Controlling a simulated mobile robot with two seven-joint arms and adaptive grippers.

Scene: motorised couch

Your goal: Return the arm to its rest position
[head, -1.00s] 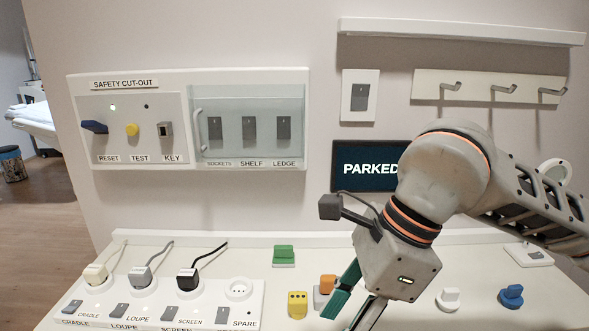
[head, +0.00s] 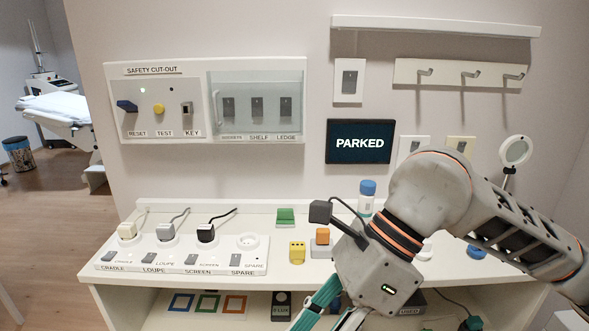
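My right arm comes in from the right, in front of the console. Its gripper (head: 322,318) points down and left at the bottom of the view, over the console's front edge. Its teal finger and second finger stand apart with a gap, and I see nothing between them; the tips are at or past the lower edge of the picture. A dark screen (head: 360,142) on the wall reads "PARKED". My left gripper is out of view.
A socket strip (head: 255,262) with several plugs lies at the left of the console top. Yellow (head: 297,253), orange (head: 322,236) and green (head: 285,216) pieces stand near the arm. A blue-capped bottle (head: 367,196) stands behind it. A lower shelf (head: 165,318) holds coloured frames. Open floor lies left.

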